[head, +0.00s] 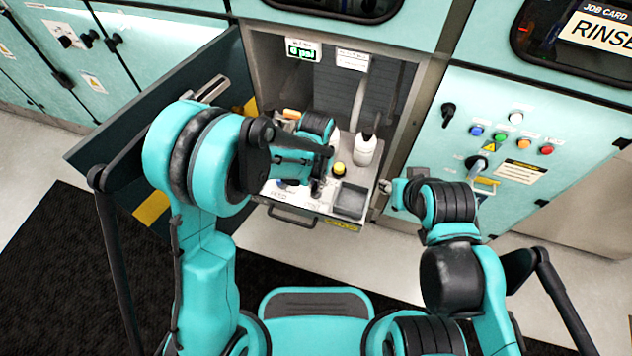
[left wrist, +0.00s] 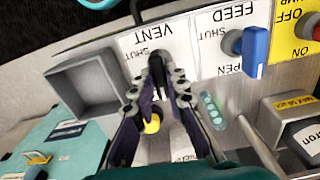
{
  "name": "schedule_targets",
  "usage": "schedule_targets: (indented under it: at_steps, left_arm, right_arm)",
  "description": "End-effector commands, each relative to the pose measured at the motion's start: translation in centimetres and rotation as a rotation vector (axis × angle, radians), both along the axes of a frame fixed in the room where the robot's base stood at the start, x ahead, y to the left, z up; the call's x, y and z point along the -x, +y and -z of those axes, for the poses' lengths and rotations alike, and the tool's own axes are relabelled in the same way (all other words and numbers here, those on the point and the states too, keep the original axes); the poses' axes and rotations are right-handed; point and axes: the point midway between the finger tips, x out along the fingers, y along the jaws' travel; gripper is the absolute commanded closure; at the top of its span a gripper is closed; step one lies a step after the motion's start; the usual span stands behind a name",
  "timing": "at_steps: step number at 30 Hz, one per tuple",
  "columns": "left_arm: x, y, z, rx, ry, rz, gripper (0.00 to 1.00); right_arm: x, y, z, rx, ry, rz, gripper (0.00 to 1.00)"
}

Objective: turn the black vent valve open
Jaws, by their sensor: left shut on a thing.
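The black vent valve (left wrist: 157,68) has its handle under the VENT label in the left wrist view. A word reading SHUT is printed beside it. My left gripper (left wrist: 161,92) is shut on this handle, with one finger on each side. In the head view my left gripper (head: 318,186) reaches down over the pull-out tray (head: 300,211), and the valve is mostly hidden by it. The blue feed valve (left wrist: 254,46) stands to the right of the vent valve in the wrist view. My right gripper (head: 388,186) is beside the tray's right side; its jaws are too small to read.
A square grey bin (head: 350,201), a yellow-topped knob (head: 339,169) and a white bottle (head: 366,148) are close to my left gripper. The open dark door (head: 110,150) stands on the left. A panel with coloured buttons (head: 500,137) is on the right.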

Motion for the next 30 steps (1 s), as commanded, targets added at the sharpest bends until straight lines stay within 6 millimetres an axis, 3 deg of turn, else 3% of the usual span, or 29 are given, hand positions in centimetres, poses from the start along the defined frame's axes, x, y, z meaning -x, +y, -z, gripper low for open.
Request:
schedule_targets:
  at_steps: [21,22,24,30]
  left_arm:
    - [-0.01,-0.01,0.0,0.0,0.0,-0.07,1.0]
    - [-0.01,-0.01,0.0,0.0,0.0,-0.07,0.79]
    - [-0.01,0.0,0.0,0.0,0.0,-0.069,0.66]
    - [-0.01,0.0,0.0,0.0,0.0,-0.069,0.66]
  right_arm:
    - [0.0,0.0,0.11,0.0,0.0,0.0,0.6]
    - [0.0,0.0,0.11,0.0,0.0,0.0,0.6]
    - [0.0,0.0,0.11,0.0,0.0,0.0,0.6]
    - [0.0,0.0,0.11,0.0,0.0,0.0,0.6]
